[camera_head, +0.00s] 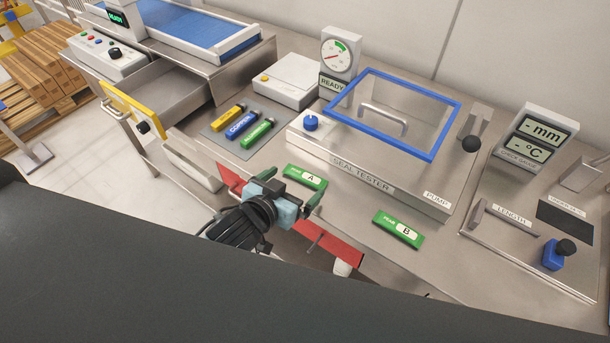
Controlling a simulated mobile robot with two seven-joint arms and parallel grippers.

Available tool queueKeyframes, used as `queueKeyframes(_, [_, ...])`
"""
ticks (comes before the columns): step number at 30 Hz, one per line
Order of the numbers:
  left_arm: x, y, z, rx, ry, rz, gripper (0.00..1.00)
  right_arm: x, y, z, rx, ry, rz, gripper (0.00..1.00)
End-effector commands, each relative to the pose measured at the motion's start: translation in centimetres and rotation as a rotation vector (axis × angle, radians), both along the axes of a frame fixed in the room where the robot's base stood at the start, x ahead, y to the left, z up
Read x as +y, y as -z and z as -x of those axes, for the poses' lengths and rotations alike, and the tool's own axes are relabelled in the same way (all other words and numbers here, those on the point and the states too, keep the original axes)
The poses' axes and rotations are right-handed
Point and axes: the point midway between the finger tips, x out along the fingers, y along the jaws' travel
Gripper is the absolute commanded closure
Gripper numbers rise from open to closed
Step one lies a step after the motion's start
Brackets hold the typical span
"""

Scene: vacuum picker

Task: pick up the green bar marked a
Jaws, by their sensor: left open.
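The green bar marked A (305,177) lies on the steel bench in front of the seal tester, its label facing up. My left gripper (291,184) is open at the near side of this bar, with its fingers spread toward the bar's two ends. I cannot tell whether the fingers touch it. The gripper body hides part of the bench just in front of the bar. A second green bar, marked B (398,229), lies farther right. My right gripper is not in view.
The seal tester (372,178) with a blue-framed lid stands behind the bars. A red strip (332,244) runs beneath my gripper near the bench's front. A grey mat (214,134) holds yellow, blue and green bars at the left. A length gauge stands right. Bare bench lies between A and B.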

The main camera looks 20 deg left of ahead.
Motion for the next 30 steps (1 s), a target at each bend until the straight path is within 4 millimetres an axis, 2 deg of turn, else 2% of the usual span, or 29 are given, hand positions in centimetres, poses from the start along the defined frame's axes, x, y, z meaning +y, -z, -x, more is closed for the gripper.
queueKeyframes(12, [-0.9,1.5,-4.0,-0.003,0.0,-0.001,0.0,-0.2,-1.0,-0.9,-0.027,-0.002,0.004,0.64])
queueKeyframes(23, [-1.1,1.9,-4.6,0.0,0.0,0.0,0.0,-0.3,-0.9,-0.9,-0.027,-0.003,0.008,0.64])
queueKeyframes(30, [-1.1,1.9,-4.6,0.0,0.0,0.0,0.29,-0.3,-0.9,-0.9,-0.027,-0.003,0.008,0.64])
